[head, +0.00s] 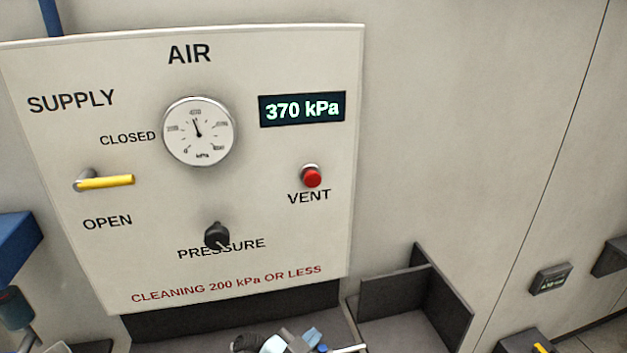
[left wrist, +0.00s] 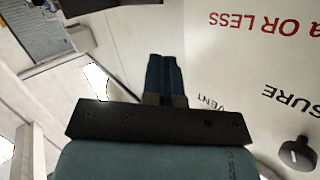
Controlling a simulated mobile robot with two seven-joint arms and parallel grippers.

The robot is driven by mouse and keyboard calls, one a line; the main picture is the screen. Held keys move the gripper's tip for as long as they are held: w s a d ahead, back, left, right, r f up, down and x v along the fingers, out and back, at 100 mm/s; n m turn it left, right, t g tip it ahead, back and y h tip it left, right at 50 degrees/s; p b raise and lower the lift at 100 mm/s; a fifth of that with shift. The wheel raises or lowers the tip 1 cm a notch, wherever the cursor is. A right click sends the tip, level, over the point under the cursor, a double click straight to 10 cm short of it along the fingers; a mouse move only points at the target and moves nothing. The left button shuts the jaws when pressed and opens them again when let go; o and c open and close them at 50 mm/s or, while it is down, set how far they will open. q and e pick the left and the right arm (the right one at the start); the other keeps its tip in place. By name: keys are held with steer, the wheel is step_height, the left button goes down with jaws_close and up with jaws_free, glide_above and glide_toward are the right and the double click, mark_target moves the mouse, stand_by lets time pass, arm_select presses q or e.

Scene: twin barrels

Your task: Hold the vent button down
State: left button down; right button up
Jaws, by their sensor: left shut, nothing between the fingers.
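The vent button (head: 312,177) is a red cap in a metal collar above the word VENT, on the right of the white AIR panel (head: 335,235). Nothing touches it in the head view. The display (head: 302,109) reads 370 kPa. In the left wrist view the panel looks upside down, and the button is hidden behind my left gripper (left wrist: 165,60), whose dark blue fingers are together and empty. My right gripper is not in view.
The panel also carries a round gauge (head: 198,131), a yellow supply handle (head: 106,182) lying level, and a black pressure knob (head: 216,235), also in the left wrist view (left wrist: 297,154). A dark open tray (head: 405,325) stands below right. The wall right of the button is clear.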

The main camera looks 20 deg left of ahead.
mark_target(312, 178)
arm_select(q)
steer(key=w+d+r+m+t, duration=0.1)
steer(key=w+r+t, duration=0.1)
steer(key=r, duration=1.1)
steer(key=w+d+r+m+t, duration=0.1)
steer(key=w+r+m+t, duration=0.1)
steer(key=r, duration=1)
steer(key=shift+w+r, duration=0.2)
steer(key=shift+r, duration=0.15)
steer(key=shift+w, duration=0.15)
steer(key=w+a, duration=0.4)
steer(key=w, duration=0.3)
steer(key=shift+a, duration=0.4)
steer(key=shift+w, duration=0.1)
